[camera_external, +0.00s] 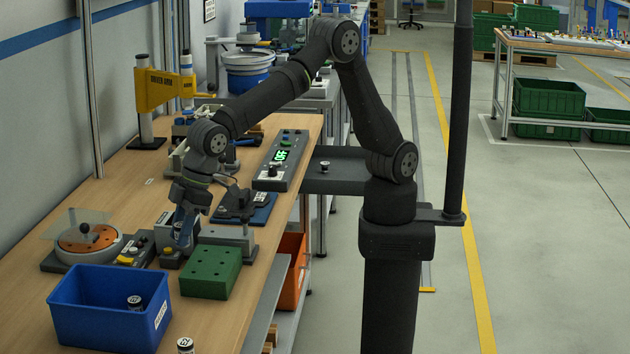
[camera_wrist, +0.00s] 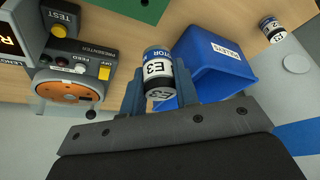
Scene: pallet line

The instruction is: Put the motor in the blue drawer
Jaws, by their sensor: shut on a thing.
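My gripper (camera_external: 184,243) is low over the bench in the external view, beside a black box with a yellow button. In the wrist view my gripper (camera_wrist: 158,92) is shut on a motor (camera_wrist: 158,75), a small black and silver cylinder labelled E3. The held motor cannot be made out in the external view. An open-topped blue bin (camera_external: 75,316) with a white label stands at the front left of the bench. It also shows in the wrist view (camera_wrist: 238,72), behind and right of the held motor. Another small motor (camera_external: 134,302) shows inside it. I see no other clear blue drawer.
A green block with holes (camera_external: 210,272) stands right of the bin. Another motor (camera_external: 185,345) stands at the front; a loose one shows top right in the wrist view (camera_wrist: 270,28). A presenter with an orange disc (camera_external: 88,238) is behind the bin. An orange bin (camera_external: 291,270) is under the bench.

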